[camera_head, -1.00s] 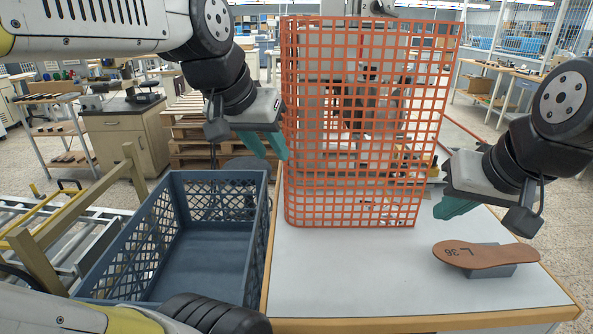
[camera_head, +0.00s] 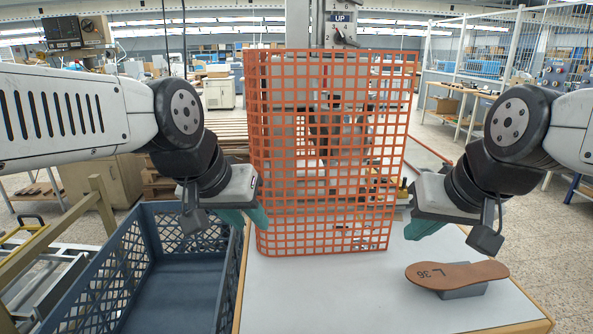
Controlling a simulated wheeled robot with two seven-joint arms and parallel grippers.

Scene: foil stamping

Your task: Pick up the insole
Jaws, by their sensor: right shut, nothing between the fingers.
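The brown insole (camera_head: 480,271), marked "L 36", lies on a small grey block (camera_head: 463,292) at the right of the white table. Its left end overhangs the block. My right gripper (camera_head: 422,229), with teal fingers, is shut and empty. It is above and slightly left of the insole, apart from it. My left gripper (camera_head: 248,217) is open and empty in front of the left side of the orange guard, far from the insole.
An orange mesh guard (camera_head: 325,245) stands around a machine (camera_head: 340,130) at the table's back. A blue-grey crate (camera_head: 60,307) is left of the table. The white tabletop (camera_head: 340,295) is clear between the guard and the front edge.

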